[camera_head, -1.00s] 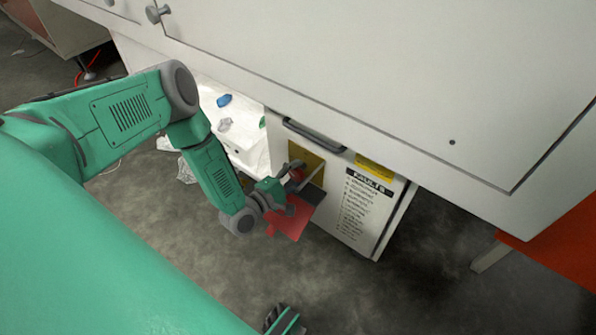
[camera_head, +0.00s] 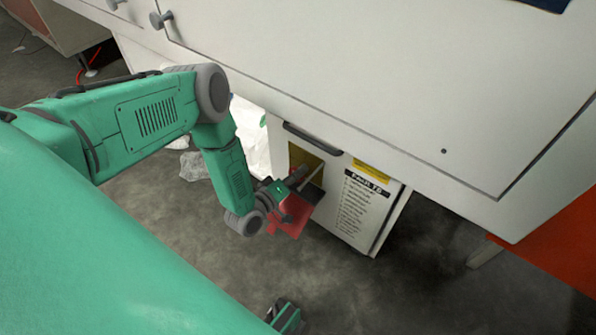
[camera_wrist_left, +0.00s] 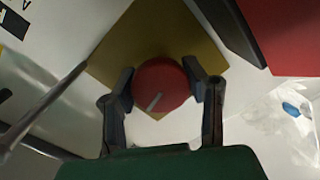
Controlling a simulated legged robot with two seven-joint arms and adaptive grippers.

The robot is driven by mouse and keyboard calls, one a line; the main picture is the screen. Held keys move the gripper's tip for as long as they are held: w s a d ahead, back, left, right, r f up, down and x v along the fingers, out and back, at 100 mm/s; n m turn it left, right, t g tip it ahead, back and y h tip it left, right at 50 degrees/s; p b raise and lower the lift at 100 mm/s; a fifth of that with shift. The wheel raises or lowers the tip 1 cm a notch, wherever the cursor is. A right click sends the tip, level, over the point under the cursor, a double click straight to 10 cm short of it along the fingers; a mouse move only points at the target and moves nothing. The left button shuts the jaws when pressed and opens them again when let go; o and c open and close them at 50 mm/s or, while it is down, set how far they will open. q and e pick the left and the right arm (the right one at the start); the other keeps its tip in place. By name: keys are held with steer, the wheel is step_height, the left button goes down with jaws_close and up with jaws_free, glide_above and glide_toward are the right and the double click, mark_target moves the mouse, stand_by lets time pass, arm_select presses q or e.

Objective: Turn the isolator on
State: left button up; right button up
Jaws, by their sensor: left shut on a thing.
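The isolator shows in the left wrist view as a round red knob (camera_wrist_left: 160,84) with a pale grey pointer mark, on a yellow square plate (camera_wrist_left: 128,40). The pointer slants from lower left to upper right in that view. My left gripper (camera_wrist_left: 165,88) has one dark finger on each side of the knob and is shut on it. In the head view my left gripper (camera_head: 298,180) is at the yellow plate (camera_head: 303,155) on the white cabinet front and hides the knob.
A red panel (camera_head: 287,220) sits close beside my left gripper. A pale rod stands out near the plate. The white cabinet top (camera_head: 400,90) overhangs. Clear plastic lies on the left.

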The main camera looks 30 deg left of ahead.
arm_select(q)
steer(key=shift+s+a+f+m+y+p, duration=0.1)
steer(key=shift+a+m+y+p, duration=0.05)
steer(key=shift+m, duration=0.4)
steer(key=shift+s+a+f+m+y+p, duration=0.1)
steer(key=shift+m+y+p, duration=0.05)
steer(key=shift+m, duration=0.4)
steer(key=shift+w, duration=0.1)
steer(key=o, duration=1.2)
steer(key=shift+c, duration=0.2)
steer(key=shift+o, duration=0.2)
steer(key=shift+r, duration=0.1)
steer(key=s+r, duration=0.1)
steer(key=s, duration=1)
steer(key=shift+s+a+r, duration=0.15)
steer(key=shift+s+a, duration=0.25)
steer(key=shift+a, duration=0.05)
